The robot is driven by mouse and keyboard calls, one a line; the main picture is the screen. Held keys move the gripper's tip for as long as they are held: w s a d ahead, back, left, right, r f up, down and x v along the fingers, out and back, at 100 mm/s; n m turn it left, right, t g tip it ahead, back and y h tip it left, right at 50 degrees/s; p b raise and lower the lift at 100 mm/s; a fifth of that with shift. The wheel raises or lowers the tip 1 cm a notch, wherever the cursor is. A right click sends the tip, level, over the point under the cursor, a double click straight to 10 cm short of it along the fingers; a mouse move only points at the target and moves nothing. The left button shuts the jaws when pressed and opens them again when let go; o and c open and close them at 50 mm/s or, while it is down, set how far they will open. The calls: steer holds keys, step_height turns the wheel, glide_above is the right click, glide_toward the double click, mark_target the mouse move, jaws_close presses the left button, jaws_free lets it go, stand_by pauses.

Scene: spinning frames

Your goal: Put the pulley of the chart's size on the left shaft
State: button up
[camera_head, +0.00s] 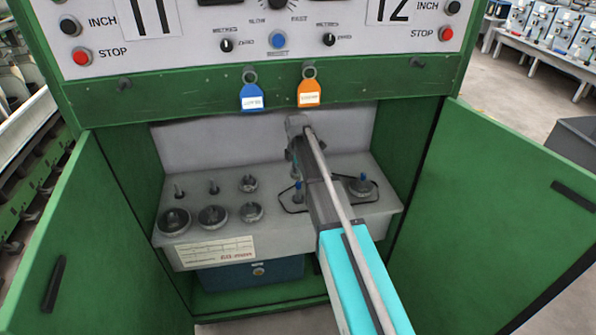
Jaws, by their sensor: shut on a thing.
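My gripper (294,165) points down inside the open cabinet, above and close to the left shaft (298,188), a blue-tipped post on the grey deck. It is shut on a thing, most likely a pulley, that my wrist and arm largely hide. The right shaft (362,177), also blue-tipped, carries a dark round pulley (361,188). Dark pulleys stand on pegs at the left: a large one (174,221), a middle one (211,216) and smaller ones (251,212) and (248,184).
A dark outline (292,208), perhaps a belt or guide, runs around the shaft area. Green doors (100,240) and (500,200) stand open on both sides. Blue (251,97) and orange (309,93) tags hang above the opening. A blue box (250,272) sits below the deck.

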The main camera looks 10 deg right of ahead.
mark_target(298, 189)
steer(key=shift+f, duration=0.15)
steer(key=shift+f+b, duration=0.9)
steer(key=shift+b, duration=0.1)
steer(key=shift+f+b, duration=4.3)
steer(key=shift+b, duration=0.1)
stand_by(2.5)
